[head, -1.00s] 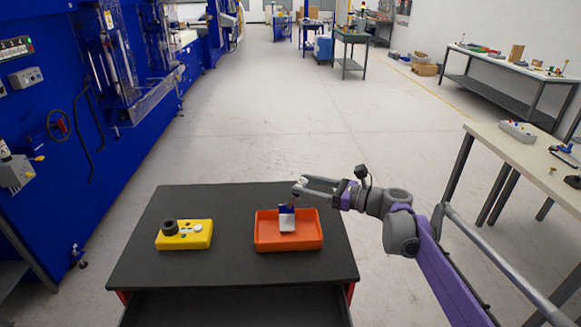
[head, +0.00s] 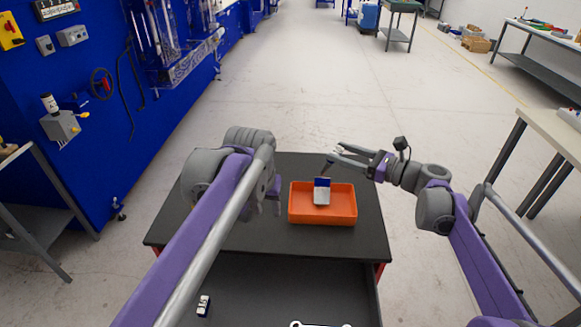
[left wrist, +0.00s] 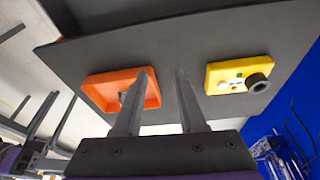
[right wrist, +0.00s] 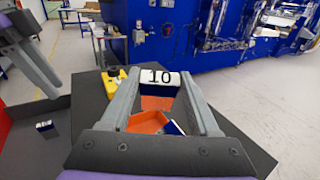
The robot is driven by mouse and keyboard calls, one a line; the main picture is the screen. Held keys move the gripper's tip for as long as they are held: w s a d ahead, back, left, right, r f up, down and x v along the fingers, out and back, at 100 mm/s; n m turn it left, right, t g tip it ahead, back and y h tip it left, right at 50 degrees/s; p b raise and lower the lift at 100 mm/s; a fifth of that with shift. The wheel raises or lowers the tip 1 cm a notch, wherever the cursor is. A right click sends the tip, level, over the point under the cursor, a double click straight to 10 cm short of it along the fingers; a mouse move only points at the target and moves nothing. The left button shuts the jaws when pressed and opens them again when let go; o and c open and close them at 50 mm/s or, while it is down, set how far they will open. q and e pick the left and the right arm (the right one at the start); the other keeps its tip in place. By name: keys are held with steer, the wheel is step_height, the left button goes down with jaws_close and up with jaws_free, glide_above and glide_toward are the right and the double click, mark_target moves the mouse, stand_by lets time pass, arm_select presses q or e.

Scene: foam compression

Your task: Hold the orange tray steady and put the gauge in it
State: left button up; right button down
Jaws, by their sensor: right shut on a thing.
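The orange tray (head: 335,219) stands on the dark table top. A blue-and-white block (head: 321,198), apparently the gauge, shows at the tray; whether it touches the tray floor I cannot tell. My right gripper (head: 328,168) is above the tray's far side. My left gripper (head: 274,196) is just left of the tray, small and dark. In the left wrist view its fingers (left wrist: 160,75) are apart and empty, with the tray (left wrist: 95,78) beside them.
A yellow box with a black knob (left wrist: 240,75) stands on the table; my left arm hides it in the head view. A pulled-out drawer (head: 270,285) below the table's front edge holds a small white-and-blue block (head: 204,305). The blue machine (head: 90,140) is at the left.

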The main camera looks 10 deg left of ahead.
arm_select(q)
steer(key=w+d+g, duration=0.1)
steer(key=w+g, duration=0.2)
steer(key=w, duration=1.3)
steer(key=shift+n, duration=0.5)
steer(key=f, duration=0.8)
steer(key=w+f, duration=0.1)
steer(key=f, duration=0.4)
steer(key=shift+d, duration=0.15)
jaws_close()
